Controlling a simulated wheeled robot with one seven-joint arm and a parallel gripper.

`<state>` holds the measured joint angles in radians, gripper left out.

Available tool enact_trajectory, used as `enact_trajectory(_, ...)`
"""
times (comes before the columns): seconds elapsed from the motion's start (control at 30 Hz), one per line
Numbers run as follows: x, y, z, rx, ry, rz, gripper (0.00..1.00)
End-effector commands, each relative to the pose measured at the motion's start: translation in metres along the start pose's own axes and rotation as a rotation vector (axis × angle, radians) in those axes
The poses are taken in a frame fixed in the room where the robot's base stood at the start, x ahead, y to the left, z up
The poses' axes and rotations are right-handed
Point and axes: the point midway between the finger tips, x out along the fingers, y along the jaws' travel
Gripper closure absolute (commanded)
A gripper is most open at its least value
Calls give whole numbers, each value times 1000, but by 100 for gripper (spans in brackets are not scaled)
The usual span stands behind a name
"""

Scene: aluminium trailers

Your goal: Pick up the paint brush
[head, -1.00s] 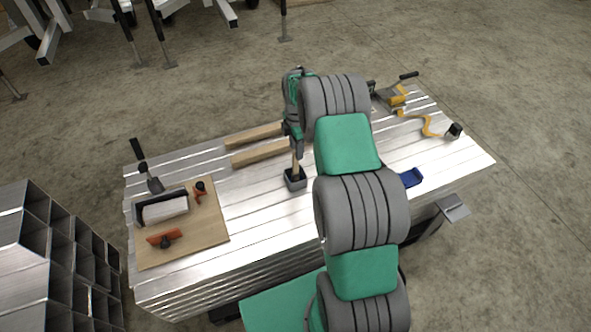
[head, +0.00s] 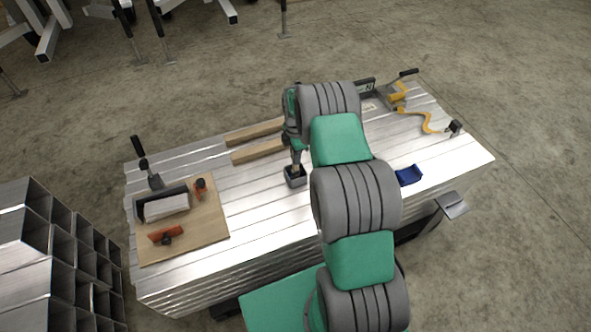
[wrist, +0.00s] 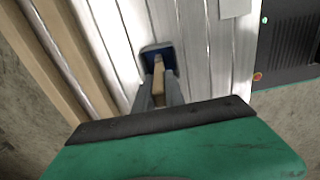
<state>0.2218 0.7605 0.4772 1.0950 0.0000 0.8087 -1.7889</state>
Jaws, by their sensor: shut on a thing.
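The paint brush (wrist: 158,84) shows as a wooden handle between my gripper's fingers in the wrist view. My gripper (head: 296,161) is low over the bench and shut on this handle. It also shows in the wrist view (wrist: 161,93). The handle's lower end goes into a small dark cup (head: 295,180), also seen in the wrist view (wrist: 146,51). The cup stands on the slatted metal bench. The brush's other end is hidden inside the cup.
Two wooden bars (head: 258,151) lie left of the cup. A wooden board (head: 215,222) with a white-topped block and orange tools lies at the left. A blue tray (head: 409,175) and a yellow-handled tool (head: 430,124) lie to the right. Bare metal surrounds the cup.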

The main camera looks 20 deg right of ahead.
Motion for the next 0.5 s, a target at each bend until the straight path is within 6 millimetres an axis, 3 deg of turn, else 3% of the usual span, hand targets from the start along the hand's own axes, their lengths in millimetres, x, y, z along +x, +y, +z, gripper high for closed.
enact_trajectory(0.1,0,0,0,0,0,0,100)
enact_trajectory(0.5,0,0,0,0,0,0,100)
